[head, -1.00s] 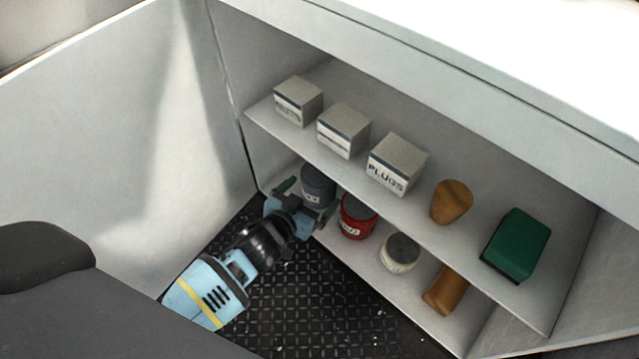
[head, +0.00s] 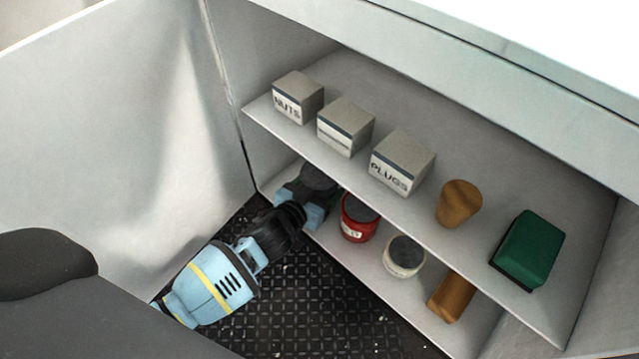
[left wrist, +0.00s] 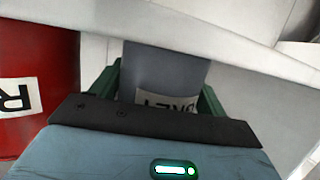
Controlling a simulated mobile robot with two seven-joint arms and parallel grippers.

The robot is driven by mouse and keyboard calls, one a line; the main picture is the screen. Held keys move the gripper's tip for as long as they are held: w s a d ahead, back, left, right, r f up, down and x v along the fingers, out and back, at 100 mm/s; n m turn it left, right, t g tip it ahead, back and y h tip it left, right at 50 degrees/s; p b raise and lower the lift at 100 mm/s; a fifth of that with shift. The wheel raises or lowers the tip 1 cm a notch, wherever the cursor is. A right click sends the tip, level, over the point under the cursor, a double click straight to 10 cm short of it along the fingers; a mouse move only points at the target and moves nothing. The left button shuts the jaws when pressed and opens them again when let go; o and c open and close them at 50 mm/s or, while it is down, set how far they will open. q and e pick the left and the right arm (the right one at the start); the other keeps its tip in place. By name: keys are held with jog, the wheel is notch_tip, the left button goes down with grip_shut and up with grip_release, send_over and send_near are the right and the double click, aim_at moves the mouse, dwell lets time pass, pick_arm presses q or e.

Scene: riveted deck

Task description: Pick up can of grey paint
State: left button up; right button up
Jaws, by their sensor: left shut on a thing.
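The can of grey paint (head: 318,179) stands at the left end of the lower shelf, partly hidden under the upper shelf and behind my gripper. In the left wrist view the grey can (left wrist: 165,72) sits between the green fingers, its label partly covered by the gripper body. My left gripper (head: 312,190) reaches in from the lower left and is shut on the can; it also shows in the left wrist view (left wrist: 160,92). I cannot tell whether the can is lifted off the shelf. My right gripper is not in view.
A red can (head: 358,218) stands close to the right of the grey can, then a cream can (head: 403,257) and a brown object (head: 451,296). The upper shelf (head: 352,172) edge is just above, holding boxes (head: 402,163), a brown cup-shaped object (head: 459,204) and a green block (head: 528,250).

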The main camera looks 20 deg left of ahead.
aim_at(320, 173)
pick_arm(q)
jog(key=shift+c, duration=1)
jog(key=shift+r, duration=0.15)
